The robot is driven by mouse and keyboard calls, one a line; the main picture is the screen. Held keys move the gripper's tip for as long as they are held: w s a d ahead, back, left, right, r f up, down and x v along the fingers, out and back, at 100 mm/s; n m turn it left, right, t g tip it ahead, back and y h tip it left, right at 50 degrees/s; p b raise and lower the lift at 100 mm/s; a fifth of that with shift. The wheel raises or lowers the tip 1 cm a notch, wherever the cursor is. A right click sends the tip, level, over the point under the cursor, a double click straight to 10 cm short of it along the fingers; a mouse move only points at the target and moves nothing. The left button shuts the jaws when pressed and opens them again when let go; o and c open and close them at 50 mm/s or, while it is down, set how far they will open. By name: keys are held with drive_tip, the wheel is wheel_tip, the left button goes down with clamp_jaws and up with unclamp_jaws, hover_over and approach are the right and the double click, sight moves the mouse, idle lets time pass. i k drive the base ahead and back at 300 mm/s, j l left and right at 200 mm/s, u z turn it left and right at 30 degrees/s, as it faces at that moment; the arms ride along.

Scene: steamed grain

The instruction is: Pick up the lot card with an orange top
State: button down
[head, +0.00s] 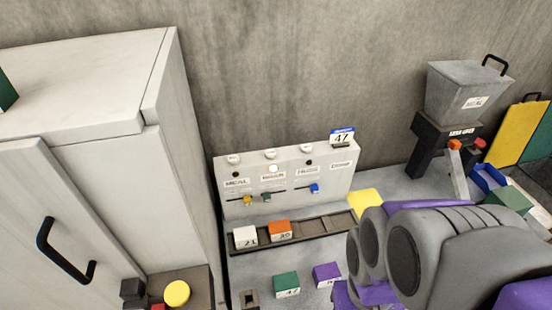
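The lot card with an orange top (279,229) sits in a slot of the long brown tray (316,226), at the foot of the grey control panel. Its white front carries a dark number that looks like 80. A white-topped card (245,236) stands just left of it in the same tray. My grey and purple arm fills the lower right of the head view, to the right of the orange-topped card and apart from it in the picture. No fingertips can be made out, and I see nothing held.
A green-topped card (286,284) and a purple-topped card (327,274) lie in front of the tray. The grey panel (345,179) rises behind it. A white cabinet (90,100) blocks the left. A grey hopper (465,93) stands at the back right.

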sight(281, 230)
drive_tip(key=l+u, duration=0.35)
drive_tip(key=i+l+u, duration=0.1)
drive_tip(key=u, duration=0.3)
drive_tip(key=k+l, duration=0.05)
drive_tip(key=l, duration=0.05)
